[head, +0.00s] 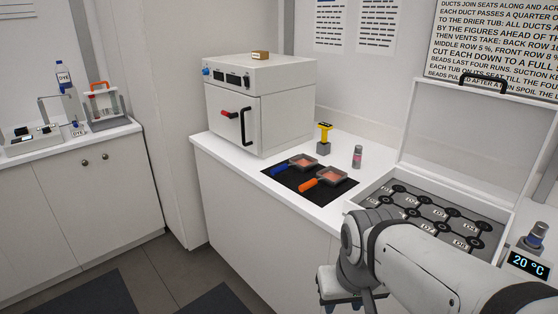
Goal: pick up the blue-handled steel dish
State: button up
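The blue-handled steel dish (303,162) rests on a black mat (268,173) on the white counter. Its blue handle (281,170) points to the lower left, and reddish-orange contents show in it. A similar dish with an orange handle (331,175) sits on the same mat, just to its lower right, with a small gap between them. My gripper (345,302) hangs at the lower middle, in front of the counter and well short of the dish. Its fingertips are cut off or hidden, so I cannot see whether it holds anything.
A white oven (282,118) stands behind and left of the mat. A yellow-topped tool (324,135) and a small jar (357,156) stand behind the dishes. An open-lidded case (445,213) with labelled tubs is at right, partly behind my arm. The counter front edge is clear.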

aim_at(302, 162)
jog(key=u, duration=2)
jog(key=i, duration=2.45)
jog(key=z, duration=3.15)
jog(key=i, duration=0.9)
